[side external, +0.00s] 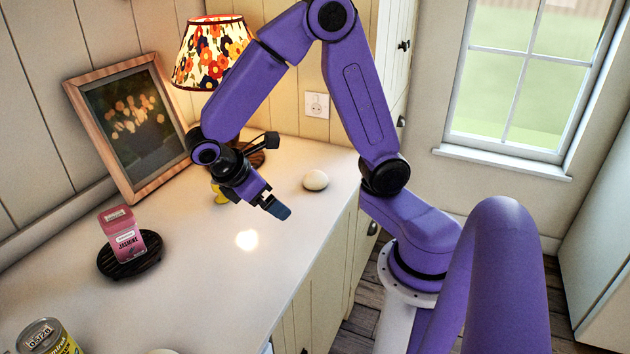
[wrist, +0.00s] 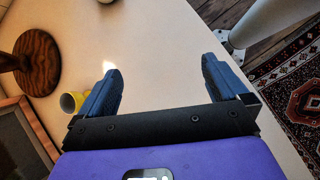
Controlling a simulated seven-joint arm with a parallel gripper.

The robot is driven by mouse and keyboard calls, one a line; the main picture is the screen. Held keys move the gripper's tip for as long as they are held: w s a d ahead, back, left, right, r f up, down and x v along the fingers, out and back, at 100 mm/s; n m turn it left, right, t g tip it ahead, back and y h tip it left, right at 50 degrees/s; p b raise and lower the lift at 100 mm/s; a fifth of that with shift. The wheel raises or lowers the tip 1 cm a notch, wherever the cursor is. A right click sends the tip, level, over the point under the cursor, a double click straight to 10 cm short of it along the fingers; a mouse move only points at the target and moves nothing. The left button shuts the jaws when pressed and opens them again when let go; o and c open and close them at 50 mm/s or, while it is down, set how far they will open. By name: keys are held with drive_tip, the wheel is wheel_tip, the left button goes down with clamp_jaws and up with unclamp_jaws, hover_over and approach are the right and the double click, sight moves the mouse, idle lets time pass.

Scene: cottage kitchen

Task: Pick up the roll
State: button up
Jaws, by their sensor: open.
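A pale, rounded object, seemingly the roll (side external: 316,180), lies on the white counter in the side view, near the back and close to the counter's right edge. My gripper (side external: 275,207) is above the counter, to the left of the roll and apart from it. In the wrist view my gripper (wrist: 159,66) has its two blue fingers spread wide, with only bare counter between them. I cannot make out the roll in the wrist view.
A lamp (side external: 213,52) and a framed picture (side external: 135,125) stand behind my gripper. A small yellow thing (wrist: 71,102) is beside it. A pink carton (side external: 122,233) stands on a dark round trivet (side external: 130,265); a can (side external: 48,338) is nearer. The counter's middle is clear.

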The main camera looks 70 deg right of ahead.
sight(308, 177)
drive_tip(key=w+d+f+g+h, duration=0.1)
drive_tip(key=w+d, duration=0.1)
drive_tip(key=d, duration=0.1)
drive_tip(key=w+d+f+g+h, duration=0.1)
drive_tip(key=w+d+g, duration=0.1)
drive_tip(key=w+d, duration=0.1)
drive_tip(key=w+d+f+g+h, duration=0.1)
drive_tip(key=w+d+f+h, duration=0.1)
drive_tip(key=d, duration=0.1)
drive_tip(key=shift+w+d+g, duration=0.3)
drive_tip(key=shift+w+d, duration=0.05)
drive_tip(key=shift+w+d+f, duration=0.15)
drive_tip(key=shift+d+f, duration=0.1)
drive_tip(key=shift+d, duration=0.35)
drive_tip(key=shift+g+h, duration=0.3)
drive_tip(key=x, duration=1.2)
drive_tip(key=shift+w+d, duration=0.1)
drive_tip(key=shift+w+d+x, duration=0.1)
drive_tip(key=shift+x, duration=1.25)
drive_tip(key=shift+w+d+x, duration=0.1)
drive_tip(key=shift+x, duration=1.2)
drive_tip(key=shift+r, duration=0.15)
drive_tip(key=c, duration=0.8)
